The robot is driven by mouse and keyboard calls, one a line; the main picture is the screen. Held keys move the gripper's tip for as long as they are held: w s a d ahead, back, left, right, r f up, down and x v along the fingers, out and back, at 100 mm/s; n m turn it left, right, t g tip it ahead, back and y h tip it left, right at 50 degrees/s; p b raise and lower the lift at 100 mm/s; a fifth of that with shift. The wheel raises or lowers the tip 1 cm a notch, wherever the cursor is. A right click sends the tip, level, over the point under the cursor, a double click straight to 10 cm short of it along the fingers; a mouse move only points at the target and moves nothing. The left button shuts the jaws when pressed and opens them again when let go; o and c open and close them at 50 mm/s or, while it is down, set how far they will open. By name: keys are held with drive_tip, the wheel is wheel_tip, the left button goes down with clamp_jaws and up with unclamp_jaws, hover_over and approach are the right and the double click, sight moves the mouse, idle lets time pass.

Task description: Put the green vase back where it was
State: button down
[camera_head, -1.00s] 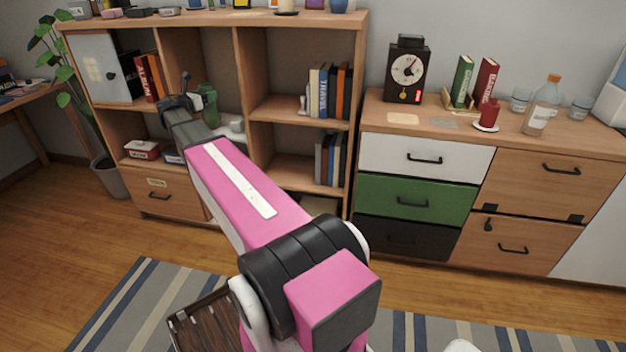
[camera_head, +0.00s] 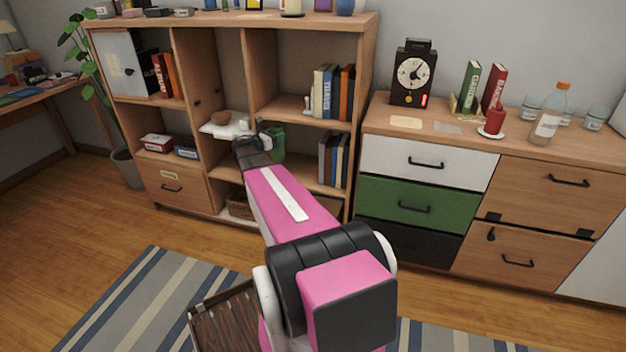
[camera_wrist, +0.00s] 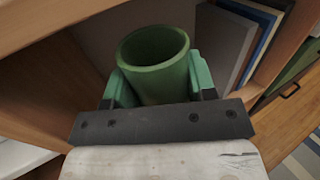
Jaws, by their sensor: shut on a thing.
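The green vase (camera_wrist: 155,62) is held upright between the teal fingers of my gripper (camera_wrist: 158,88) in the wrist view, its round open mouth facing the camera. In the head view the vase (camera_head: 277,142) shows just beyond the end of my pink arm, in front of the lower middle part of the wooden shelf unit (camera_head: 303,172). My gripper (camera_head: 262,138) is shut on the vase there, partly hidden by my wrist. The vase's base is hidden, so I cannot tell whether it touches a shelf board.
Several upright books (camera_head: 333,158) stand at the right end of this shelf; they also show right of the vase in the wrist view (camera_wrist: 240,45). The drawer cabinet (camera_head: 420,165) stands to the right.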

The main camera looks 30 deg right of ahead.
drive_tip(key=s+d+f, duration=0.3)
drive_tip(key=d+f, duration=0.9)
drive_tip(key=d, duration=0.2)
drive_tip(key=shift+s, duration=0.15)
drive_tip(key=shift+f, duration=0.2)
drive_tip(key=shift+c, duration=2.3)
unclamp_jaws()
